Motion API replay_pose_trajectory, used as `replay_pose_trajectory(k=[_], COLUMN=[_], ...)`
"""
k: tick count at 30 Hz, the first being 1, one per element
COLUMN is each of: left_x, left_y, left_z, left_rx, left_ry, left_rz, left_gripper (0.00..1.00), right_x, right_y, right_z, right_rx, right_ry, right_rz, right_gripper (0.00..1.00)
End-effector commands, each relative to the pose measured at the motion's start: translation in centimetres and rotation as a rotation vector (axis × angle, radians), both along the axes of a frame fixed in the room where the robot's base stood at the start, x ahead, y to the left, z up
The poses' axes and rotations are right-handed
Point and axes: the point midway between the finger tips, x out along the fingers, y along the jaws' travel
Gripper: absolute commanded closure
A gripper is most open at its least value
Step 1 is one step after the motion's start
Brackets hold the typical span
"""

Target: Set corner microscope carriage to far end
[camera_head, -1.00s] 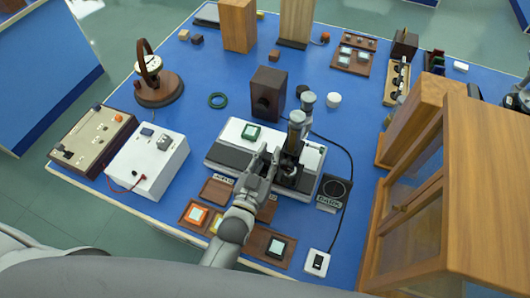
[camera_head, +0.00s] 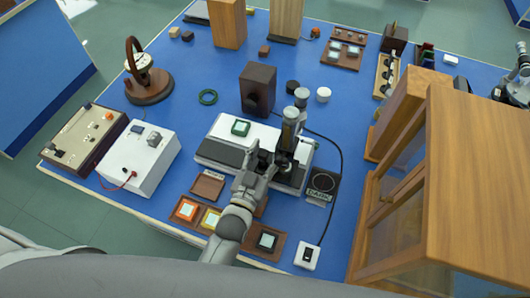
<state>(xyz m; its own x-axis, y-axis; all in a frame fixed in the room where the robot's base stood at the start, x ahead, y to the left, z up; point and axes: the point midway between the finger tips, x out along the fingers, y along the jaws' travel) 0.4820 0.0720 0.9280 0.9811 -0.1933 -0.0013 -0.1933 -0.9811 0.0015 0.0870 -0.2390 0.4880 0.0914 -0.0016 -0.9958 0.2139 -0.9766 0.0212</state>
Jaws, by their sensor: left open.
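A microscope (camera_head: 290,125) with a grey tube and dark lower body stands at the right part of a white and dark grey base (camera_head: 222,154) in the middle of the blue bench. My left gripper (camera_head: 265,162) is open, close against the left and near side of the microscope's lower body. I cannot tell whether its fingers touch the carriage, and they partly hide it. A second microscope (camera_head: 522,72) stands at the far right edge of the view, partly cut off. My right gripper is not in view.
A wood and glass cabinet (camera_head: 452,195) stands close on the right. A dark box (camera_head: 259,88) stands behind the base. A green block (camera_head: 240,128) rests on the base. Coloured slide trays (camera_head: 187,209) lie in front, and a white meter box (camera_head: 139,160) is at left.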

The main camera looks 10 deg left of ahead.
Motion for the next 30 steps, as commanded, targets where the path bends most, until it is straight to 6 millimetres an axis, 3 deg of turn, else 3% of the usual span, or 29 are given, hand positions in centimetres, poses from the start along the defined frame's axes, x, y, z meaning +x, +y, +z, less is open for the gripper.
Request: replay_pose_trajectory(k=[7,11,24,30], left_x=[-0.2,-1.3,-9.1,-11.2], left_y=[0.1,0.3,1.8,2.2], left_z=[0.0,0.0,-0.1,0.0], left_rx=[0.001,0.001,0.000,-0.001], left_ry=[-0.001,0.001,0.003,0.002], left_rz=[0.001,0.001,0.000,-0.001], left_gripper=[0.55,0.55,0.55,0.55], right_x=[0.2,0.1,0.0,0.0], right_y=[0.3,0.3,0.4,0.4], right_z=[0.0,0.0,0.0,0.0], right_rx=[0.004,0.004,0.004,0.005], right_ry=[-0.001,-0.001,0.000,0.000], right_rz=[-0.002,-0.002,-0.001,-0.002], right_gripper=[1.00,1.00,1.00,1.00])
